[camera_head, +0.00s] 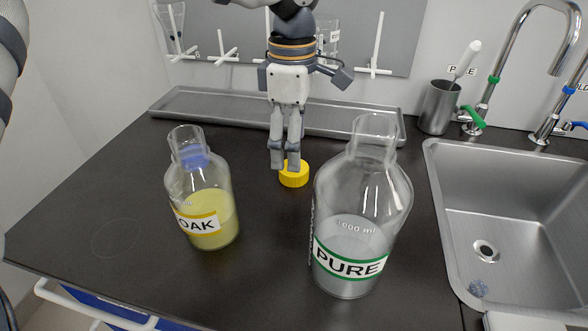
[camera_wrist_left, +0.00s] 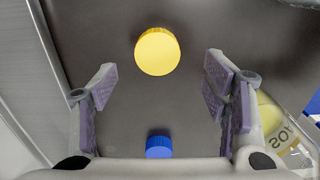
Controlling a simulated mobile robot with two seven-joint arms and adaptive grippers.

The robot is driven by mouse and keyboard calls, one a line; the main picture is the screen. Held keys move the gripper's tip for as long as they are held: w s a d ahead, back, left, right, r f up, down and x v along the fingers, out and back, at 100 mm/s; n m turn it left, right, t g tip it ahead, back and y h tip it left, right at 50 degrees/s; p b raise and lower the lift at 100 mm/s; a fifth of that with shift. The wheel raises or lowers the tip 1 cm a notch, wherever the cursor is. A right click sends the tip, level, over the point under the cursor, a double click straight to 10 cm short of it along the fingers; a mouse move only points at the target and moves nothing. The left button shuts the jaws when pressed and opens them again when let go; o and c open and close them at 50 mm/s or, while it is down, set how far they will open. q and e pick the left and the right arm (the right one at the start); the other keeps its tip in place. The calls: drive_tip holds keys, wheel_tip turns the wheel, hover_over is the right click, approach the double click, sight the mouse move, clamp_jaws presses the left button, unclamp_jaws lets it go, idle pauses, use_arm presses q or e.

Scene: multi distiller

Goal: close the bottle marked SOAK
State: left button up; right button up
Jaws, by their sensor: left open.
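The bottle marked SOAK (camera_head: 205,208) stands upright and open at the left of the black counter, with yellowish liquid and a yellow-edged label. It also shows at the right edge of the left wrist view (camera_wrist_left: 285,135). A yellow cap (camera_head: 294,177) lies flat on the counter to the bottle's right. My left gripper (camera_head: 285,168) points down over it, open and empty. In the left wrist view the cap (camera_wrist_left: 158,52) appears beyond the fingertips, roughly centred between the fingers. My right gripper is out of view.
An open bottle marked PURE (camera_head: 350,255) stands at the front right. A blue cap (camera_wrist_left: 158,146) lies on the counter, seen through the SOAK bottle's neck in the head view. A grey tray (camera_head: 230,112) runs along the back. A steel cup (camera_head: 438,108) and sink (camera_head: 450,200) are right.

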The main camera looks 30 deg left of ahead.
use_arm(q)
drive_tip(key=shift+f, duration=0.1)
wheel_tip(320, 180, down, 5)
drive_tip(key=shift+w, duration=0.15)
idle(0.3)
drive_tip(key=c, duration=0.9)
